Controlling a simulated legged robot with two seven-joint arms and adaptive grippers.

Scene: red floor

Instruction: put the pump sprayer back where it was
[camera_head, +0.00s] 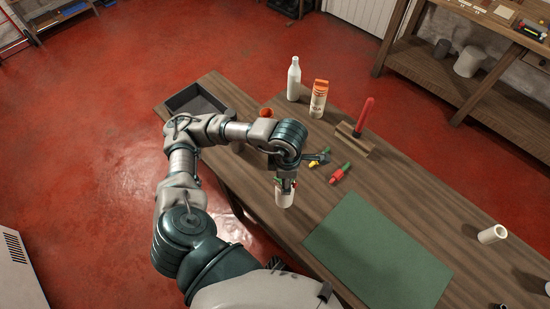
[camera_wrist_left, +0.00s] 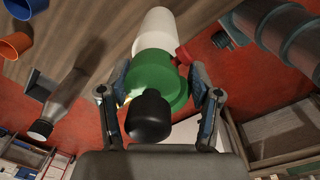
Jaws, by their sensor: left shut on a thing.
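The pump sprayer (camera_head: 284,198) has a white body, a green collar and a red nozzle. My left gripper (camera_head: 287,180) is shut on it from above, near the table's left long edge. In the left wrist view, the two fingers of my left gripper (camera_wrist_left: 160,78) lie on either side of the green collar of the pump sprayer (camera_wrist_left: 158,30), with its black knob towards the camera. I cannot tell whether its base touches the table. My right gripper is not in view.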

